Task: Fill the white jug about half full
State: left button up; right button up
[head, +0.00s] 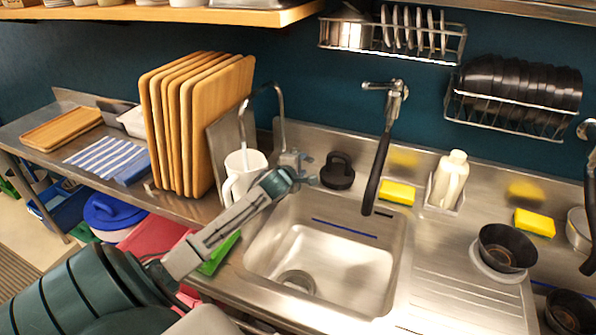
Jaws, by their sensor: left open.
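The white jug (240,183) stands upright beside the left rim of the sink (330,262), its handle toward the left. A curved metal tap (281,108) arches over it; a thin pale line runs from the spout down into the jug, and I cannot tell whether it is water or metal. My left gripper (299,168) is open at the foot of this tap, in front of its base; I cannot tell whether it touches the tap. My forearm passes in front of the jug's lower right. The level inside the jug is hidden. My right gripper is not in view.
Upright wooden boards (195,125) stand left of the jug. A black-hosed tap (385,140) hangs behind the sink.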

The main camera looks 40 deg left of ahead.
pick_arm(q)
jog(key=shift+v, duration=1.15)
